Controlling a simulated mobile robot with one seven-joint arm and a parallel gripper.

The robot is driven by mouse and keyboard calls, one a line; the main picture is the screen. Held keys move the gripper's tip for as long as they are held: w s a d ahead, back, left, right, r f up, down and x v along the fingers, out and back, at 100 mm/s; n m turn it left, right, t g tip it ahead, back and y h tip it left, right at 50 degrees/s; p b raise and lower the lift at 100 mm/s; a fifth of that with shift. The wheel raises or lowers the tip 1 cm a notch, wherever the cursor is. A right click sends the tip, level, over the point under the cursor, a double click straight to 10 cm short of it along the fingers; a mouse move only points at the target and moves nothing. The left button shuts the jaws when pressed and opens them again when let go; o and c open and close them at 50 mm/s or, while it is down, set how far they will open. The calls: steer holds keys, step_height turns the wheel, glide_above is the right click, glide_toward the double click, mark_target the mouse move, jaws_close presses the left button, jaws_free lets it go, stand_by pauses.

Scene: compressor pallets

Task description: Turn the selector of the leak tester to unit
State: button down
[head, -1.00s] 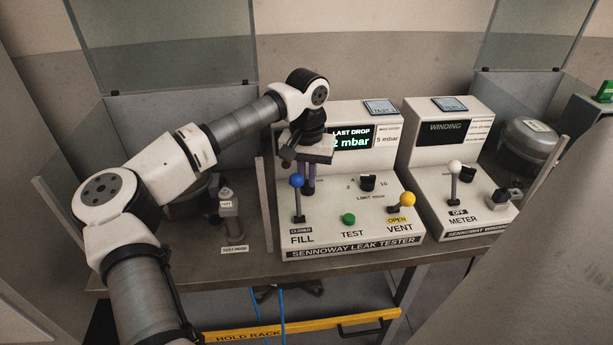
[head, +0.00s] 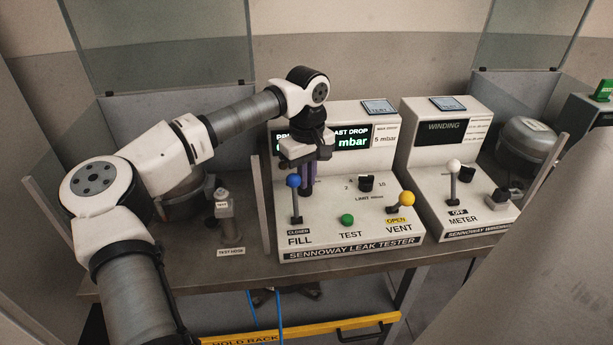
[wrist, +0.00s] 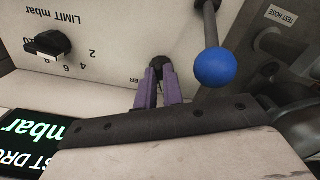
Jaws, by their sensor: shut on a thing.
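The leak tester (head: 325,235) is a cream panel box on the bench, with a blue-knobbed fill lever (head: 294,182), a green test button and a yellow-knobbed vent lever. My gripper (head: 308,190) points down at the panel's upper left, just behind the blue knob. In the wrist view its purple fingers (wrist: 159,78) are shut on a small black selector knob (wrist: 158,62). The knob's pointer and most of its lettering are hidden; only "ER" shows beside it. In the head view the selector is hidden.
The blue fill knob (wrist: 215,67) is close beside my fingers. The black limit dial (head: 366,183) is to the right. The winding tester (head: 470,225) stands farther right. A test hose fitting (head: 222,210) and a post stand left.

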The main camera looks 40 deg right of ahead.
steer(key=shift+n, duration=0.5)
steer(key=c, duration=1.5)
jaws_free()
step_height(320, 180, up, 14)
steer(key=shift+f+b, duration=0.1)
steer(key=shift+b, duration=0.45)
